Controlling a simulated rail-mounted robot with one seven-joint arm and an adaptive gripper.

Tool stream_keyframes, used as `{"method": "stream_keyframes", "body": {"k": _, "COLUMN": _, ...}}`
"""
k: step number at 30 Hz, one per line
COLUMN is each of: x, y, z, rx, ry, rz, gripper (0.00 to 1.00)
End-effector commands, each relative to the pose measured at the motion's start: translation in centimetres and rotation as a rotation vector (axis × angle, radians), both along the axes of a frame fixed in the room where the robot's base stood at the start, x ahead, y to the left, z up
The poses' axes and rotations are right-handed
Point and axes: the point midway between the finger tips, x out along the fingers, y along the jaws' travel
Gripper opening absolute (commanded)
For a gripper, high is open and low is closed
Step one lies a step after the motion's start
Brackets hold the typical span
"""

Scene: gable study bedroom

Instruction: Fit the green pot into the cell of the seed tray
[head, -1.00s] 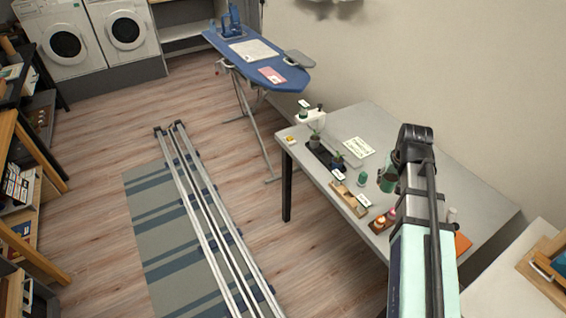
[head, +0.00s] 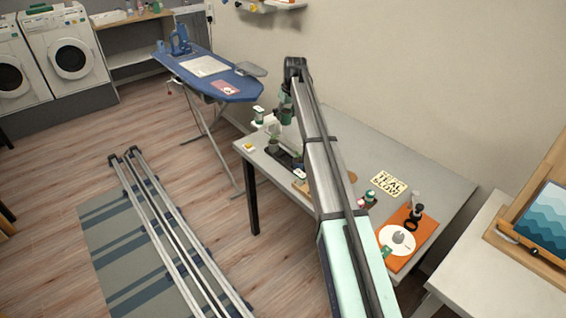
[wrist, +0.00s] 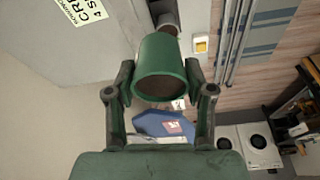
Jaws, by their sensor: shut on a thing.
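The green pot (wrist: 160,70) is between the two fingers of my gripper (wrist: 161,88) in the wrist view, its open rim towards the camera. My gripper is shut on it. In the head view my gripper (head: 286,104) is above the far left part of the grey table, near the seed tray. The black seed tray (head: 287,160) lies near the table's front left edge, with small plants (head: 275,142) standing in it. My arm hides part of it, and I cannot make out its cells. The pot appears raised, apart from the tray.
A white stand with a green-labelled item (head: 259,116) is at the table's far left end. A yellow item (head: 249,147) lies near the left corner. An orange mat (head: 410,236) is at the right. The blue ironing board (head: 215,75) stands beyond the table.

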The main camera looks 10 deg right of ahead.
Motion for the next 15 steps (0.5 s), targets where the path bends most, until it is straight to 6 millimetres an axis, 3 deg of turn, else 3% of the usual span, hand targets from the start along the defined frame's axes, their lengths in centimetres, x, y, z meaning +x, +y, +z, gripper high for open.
{"method": "stream_keyframes", "body": {"k": 5, "x": 0.3, "y": 0.0, "z": -2.0, "rx": 0.0, "ry": 0.001, "rz": 0.005, "gripper": 0.1}}
{"method": "stream_keyframes", "body": {"k": 15, "x": 0.3, "y": 0.0, "z": -10.0, "rx": 0.0, "ry": 0.003, "rz": 0.006, "gripper": 0.1}}
